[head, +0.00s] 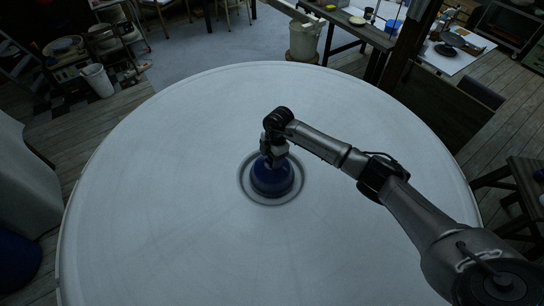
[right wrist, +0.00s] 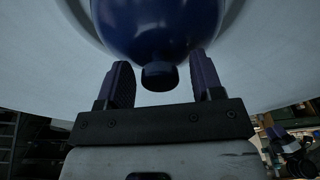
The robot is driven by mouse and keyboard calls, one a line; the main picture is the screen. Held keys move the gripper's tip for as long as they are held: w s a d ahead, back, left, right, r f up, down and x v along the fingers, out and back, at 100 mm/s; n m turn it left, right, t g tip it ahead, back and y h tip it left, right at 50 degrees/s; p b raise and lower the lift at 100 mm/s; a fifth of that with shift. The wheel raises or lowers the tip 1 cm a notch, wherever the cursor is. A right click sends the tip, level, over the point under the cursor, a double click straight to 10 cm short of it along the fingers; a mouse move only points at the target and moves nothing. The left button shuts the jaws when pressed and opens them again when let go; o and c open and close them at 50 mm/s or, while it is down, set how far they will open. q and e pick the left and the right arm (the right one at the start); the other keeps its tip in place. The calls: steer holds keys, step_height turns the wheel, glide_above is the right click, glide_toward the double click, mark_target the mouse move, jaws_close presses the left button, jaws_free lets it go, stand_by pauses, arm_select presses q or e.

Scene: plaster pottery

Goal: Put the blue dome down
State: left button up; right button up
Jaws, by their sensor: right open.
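The blue dome (head: 272,180) sits in the middle of the large round white table (head: 160,190), inside a grey ring mark or plate (head: 299,185). In the right wrist view the dome (right wrist: 158,28) shows dark blue and glossy, with a small knob (right wrist: 160,76) on it. My right gripper (head: 273,160) is at the dome's top. In the right wrist view its two fingers (right wrist: 160,84) stand apart on either side of the knob, with gaps visible on both sides. My left gripper is not in view.
The round table top is otherwise bare, with wide free room around the dome. Beyond it stand a white bucket (head: 97,80), a pale bin (head: 304,40) and a cluttered workbench (head: 458,50). A dark wooden stool (head: 525,190) is at the right.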

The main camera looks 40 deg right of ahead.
step_height(320, 180, up, 12)
steer(key=d+b, duration=0.1)
steer(key=d, duration=0.1)
steer(key=s+a+f+n+t+y, duration=0.15)
steer(key=a+y, duration=0.25)
steer(key=a, duration=0.5)
steer(key=a+f+n+t+y, duration=0.1)
steer(key=a+n+t+y, duration=0.2)
steer(key=a, duration=0.6)
steer(key=s+a+r+m+t+y, duration=0.45)
steer(key=a+r+t+y, duration=0.2)
steer(key=t, duration=0.35)
steer(key=s+d+f+m+h, duration=0.9)
steer(key=d+m+h, duration=0.1)
steer(key=m+h, duration=0.65)
steer(key=s+f+n+g, duration=0.1)
steer(key=s+f+g, duration=0.3)
steer(key=s, duration=0.6)
steer(key=s+a+f+g+y, duration=0.1)
steer(key=s+f+g, duration=0.4)
steer(key=s, duration=0.6)
steer(key=shift+a+n+g, duration=0.3)
steer(key=shift+n+g, duration=0.05)
steer(key=shift+g, duration=0.7)
